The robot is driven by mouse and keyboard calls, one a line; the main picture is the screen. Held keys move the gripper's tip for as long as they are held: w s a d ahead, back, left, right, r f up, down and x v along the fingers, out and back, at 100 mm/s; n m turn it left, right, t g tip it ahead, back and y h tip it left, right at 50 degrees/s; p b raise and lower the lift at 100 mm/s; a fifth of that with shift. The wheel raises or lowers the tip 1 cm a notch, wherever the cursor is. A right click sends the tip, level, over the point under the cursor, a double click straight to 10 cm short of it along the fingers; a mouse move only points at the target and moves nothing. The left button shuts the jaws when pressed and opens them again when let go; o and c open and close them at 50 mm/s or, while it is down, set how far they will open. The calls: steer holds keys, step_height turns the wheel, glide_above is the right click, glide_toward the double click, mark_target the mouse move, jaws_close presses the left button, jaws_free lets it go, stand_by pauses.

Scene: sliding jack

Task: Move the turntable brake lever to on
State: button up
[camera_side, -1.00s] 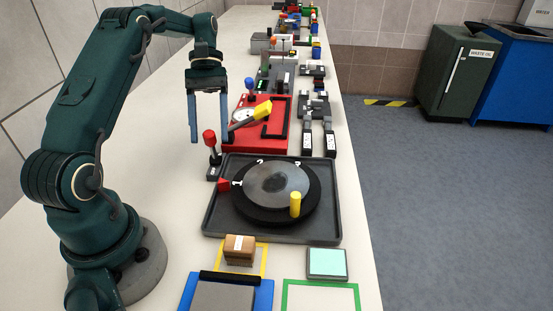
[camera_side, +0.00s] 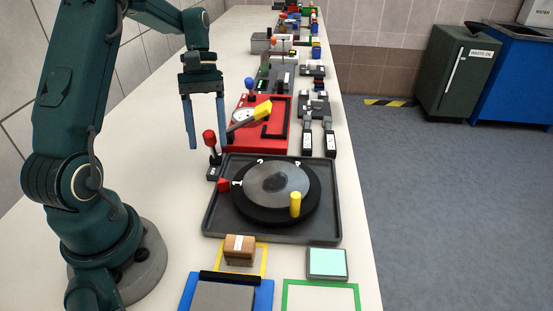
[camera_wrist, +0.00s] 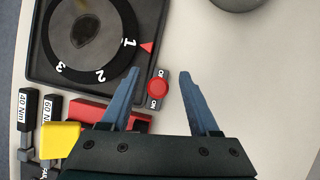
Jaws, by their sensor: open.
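The turntable (camera_side: 275,190) sits in a dark tray (camera_side: 325,228), with a yellow peg (camera_side: 296,204) on it and a red pointer (camera_side: 224,184) at its left. The brake lever (camera_side: 210,137) has a red knob on a dark stem and stands by the tray's far left corner. My gripper (camera_side: 207,146) is open and empty, with its fingers pointing down around or near the knob. In the wrist view the red knob (camera_wrist: 158,87) lies between and slightly beyond the open fingertips (camera_wrist: 160,72), next to ON and OFF labels. The pointer is near the 1 mark.
A red panel (camera_side: 265,140) with a yellow handle (camera_side: 262,109) and a blue-knobbed lever (camera_side: 249,84) stand just behind. Two dark torque tools (camera_side: 319,142) lie right of it. Bare bench lies left of the tray.

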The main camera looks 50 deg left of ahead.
steer(key=shift+s+d+t, duration=0.15)
steer(key=shift+d+t, duration=0.05)
steer(key=shift+t, duration=0.1)
